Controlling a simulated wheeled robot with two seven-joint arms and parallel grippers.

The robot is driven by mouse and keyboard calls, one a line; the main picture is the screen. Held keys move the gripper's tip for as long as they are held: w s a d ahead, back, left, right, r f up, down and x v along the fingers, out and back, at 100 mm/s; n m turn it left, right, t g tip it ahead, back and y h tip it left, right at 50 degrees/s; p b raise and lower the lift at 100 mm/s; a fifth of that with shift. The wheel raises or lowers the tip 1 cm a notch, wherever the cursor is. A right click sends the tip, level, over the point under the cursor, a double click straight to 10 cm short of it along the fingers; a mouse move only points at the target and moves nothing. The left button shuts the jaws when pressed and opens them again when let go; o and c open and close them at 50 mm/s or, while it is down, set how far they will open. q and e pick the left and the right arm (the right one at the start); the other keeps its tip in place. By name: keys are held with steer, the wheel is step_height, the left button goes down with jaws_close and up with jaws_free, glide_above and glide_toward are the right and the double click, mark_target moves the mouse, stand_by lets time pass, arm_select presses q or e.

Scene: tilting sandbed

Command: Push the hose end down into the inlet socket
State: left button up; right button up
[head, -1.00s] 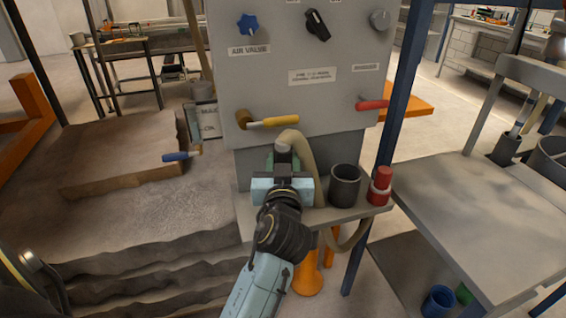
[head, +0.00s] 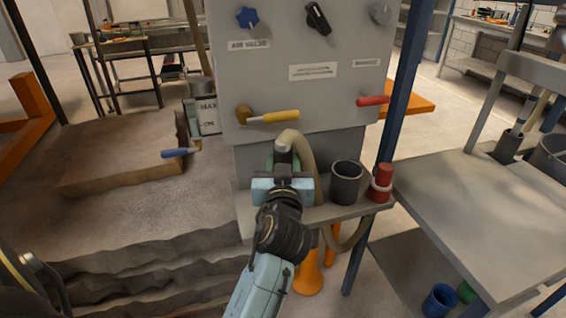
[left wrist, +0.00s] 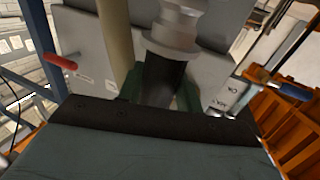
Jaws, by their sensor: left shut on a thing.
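My left gripper (head: 283,172) is shut on the hose end (head: 283,147), above the shelf in front of the grey panel. The beige hose (head: 304,150) arches over from the top of the hose end, drops on the right and loops below the shelf. In the left wrist view the green fingertips (left wrist: 160,85) stand on either side of a dark cylindrical part (left wrist: 165,78), with a pale metal collar (left wrist: 172,35) beside it. I cannot make out the inlet socket for certain; my gripper covers the shelf there. My right gripper is not in view.
A dark open cup (head: 345,183) and a red cylinder (head: 381,183) stand on the shelf (head: 340,211) right of the gripper. The panel (head: 300,100) behind carries yellow and red levers. A grey table (head: 475,205) is at the right, the sandbed (head: 130,215) at the left.

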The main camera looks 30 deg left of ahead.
mark_target(283, 142)
arm_select(q)
steer(key=shift+f+b, duration=1.45)
steer(key=shift+f, duration=0.2)
steer(key=o, duration=1.3)
step_height(283, 142, up, 10)
steer(key=p, duration=0.3)
steer(key=shift+p, duration=0.4)
